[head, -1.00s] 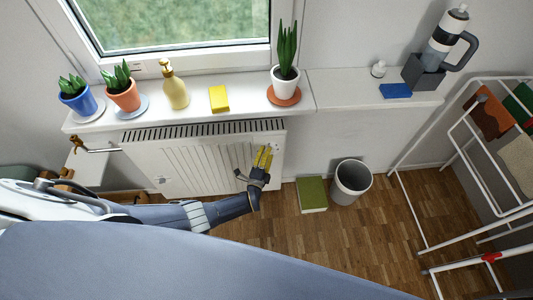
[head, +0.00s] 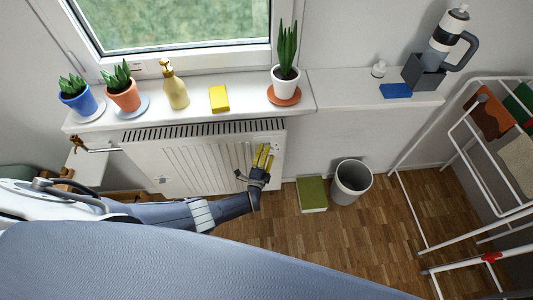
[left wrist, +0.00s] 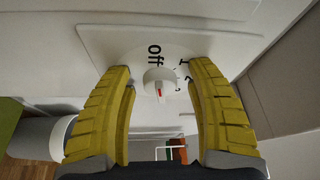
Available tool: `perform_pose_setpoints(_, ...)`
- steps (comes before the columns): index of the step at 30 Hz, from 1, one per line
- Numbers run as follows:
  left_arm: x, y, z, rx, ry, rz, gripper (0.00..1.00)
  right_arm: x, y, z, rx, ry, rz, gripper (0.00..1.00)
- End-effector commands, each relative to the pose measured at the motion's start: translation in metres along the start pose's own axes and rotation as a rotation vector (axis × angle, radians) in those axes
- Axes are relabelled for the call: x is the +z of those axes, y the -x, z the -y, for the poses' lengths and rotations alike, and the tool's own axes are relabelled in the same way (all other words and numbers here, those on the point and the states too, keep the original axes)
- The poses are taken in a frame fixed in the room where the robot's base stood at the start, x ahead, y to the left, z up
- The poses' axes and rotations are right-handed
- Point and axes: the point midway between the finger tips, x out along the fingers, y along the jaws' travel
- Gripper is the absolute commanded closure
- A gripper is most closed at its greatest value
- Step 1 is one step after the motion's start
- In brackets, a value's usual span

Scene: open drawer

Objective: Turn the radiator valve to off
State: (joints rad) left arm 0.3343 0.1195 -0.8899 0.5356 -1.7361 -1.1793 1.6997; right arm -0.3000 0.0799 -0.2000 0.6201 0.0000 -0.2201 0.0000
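The valve knob (left wrist: 158,83) is small, round and white with a red mark. It sits on a white dial plate (left wrist: 125,43) printed with "Off" and numbers. In the left wrist view, "Off" is above the knob, and the red mark lies on the knob's lower part, away from that word. My left gripper (head: 263,157) is at the right end of the white radiator (head: 200,165). Its yellow fingers (left wrist: 158,95) are spread on either side of the knob, with a gap on both sides. My right gripper is not in view.
A grey bin (head: 352,182) and a green box (head: 312,195) stand on the floor right of the radiator. The sill (head: 245,107) above carries potted plants, a bottle and a yellow block. A drying rack (head: 410,205) stands at the right. A large blue-grey surface (head: 180,262) fills the foreground.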

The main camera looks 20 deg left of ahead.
Motion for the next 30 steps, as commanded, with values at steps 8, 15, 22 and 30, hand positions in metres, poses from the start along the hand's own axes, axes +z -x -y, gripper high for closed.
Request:
perform_pose_setpoints(8, -0.001, 0.002, -0.001, 0.001, 0.0, -0.001, 0.44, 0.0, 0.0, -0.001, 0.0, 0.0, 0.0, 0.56)
perform_pose_setpoints(15, -0.001, 0.022, -0.001, 0.002, 0.001, -0.002, 0.44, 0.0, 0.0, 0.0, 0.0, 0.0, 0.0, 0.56)
perform_pose_setpoints(22, 0.0, 0.061, -0.001, 0.002, 0.001, -0.001, 0.44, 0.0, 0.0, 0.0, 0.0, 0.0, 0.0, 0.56)
perform_pose_setpoints(30, 0.0, 0.1, -0.001, 0.002, 0.001, 0.0, 0.44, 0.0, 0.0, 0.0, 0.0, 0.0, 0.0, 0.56)
